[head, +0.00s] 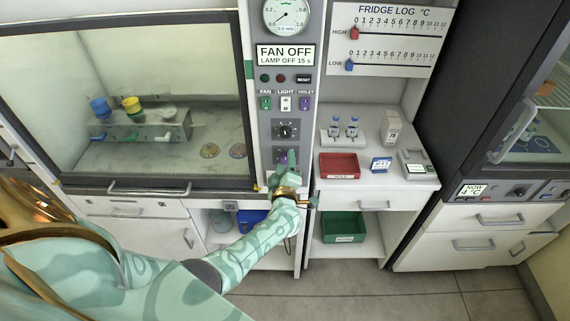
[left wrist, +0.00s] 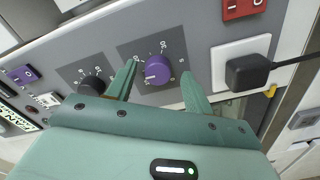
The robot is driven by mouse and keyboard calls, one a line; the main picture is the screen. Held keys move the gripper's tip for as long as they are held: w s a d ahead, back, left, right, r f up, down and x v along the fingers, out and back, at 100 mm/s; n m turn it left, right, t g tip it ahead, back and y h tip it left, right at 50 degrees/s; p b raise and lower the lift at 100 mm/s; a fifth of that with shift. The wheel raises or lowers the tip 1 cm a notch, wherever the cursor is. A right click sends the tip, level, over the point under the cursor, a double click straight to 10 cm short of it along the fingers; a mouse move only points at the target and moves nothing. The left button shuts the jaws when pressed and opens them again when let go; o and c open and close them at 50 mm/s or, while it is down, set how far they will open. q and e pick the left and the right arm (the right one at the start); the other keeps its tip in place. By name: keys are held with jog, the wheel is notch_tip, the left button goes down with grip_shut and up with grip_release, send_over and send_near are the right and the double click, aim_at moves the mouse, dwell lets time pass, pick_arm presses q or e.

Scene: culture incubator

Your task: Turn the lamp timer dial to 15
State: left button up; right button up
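The purple dial (left wrist: 158,69) sits on a dark square plate with small numbers around it, too small to read surely. Its white mark points to the lower left in the left wrist view. It also shows, partly hidden by my fingers, on the grey control column in the head view (head: 281,154). My left gripper (left wrist: 160,88) is open, with one finger on each side of the purple dial. I cannot tell whether the fingers touch it. A black dial (left wrist: 92,85) sits beside it. The display (head: 286,55) reads FAN OFF, LAMP OFF 15 s. My right gripper is not in view.
A black plug (left wrist: 248,72) with a cable sits in a white socket close to my right-hand finger. Fan, light and violet switches (head: 286,103) are above the dials. A glass-fronted hood (head: 120,187) is left; a shelf with a red tray (head: 340,176) is right.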

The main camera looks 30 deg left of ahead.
pick_arm(q)
jog(key=shift+r, duration=0.1)
jog(key=shift+s+d, duration=0.15)
jog(key=shift+s, duration=0.15)
jog(key=p+v, duration=0.4)
jog(key=v, duration=0.7)
jog(key=shift+d+p, duration=0.2)
jog(key=shift+p, duration=0.2)
jog(key=shift+s, duration=0.1)
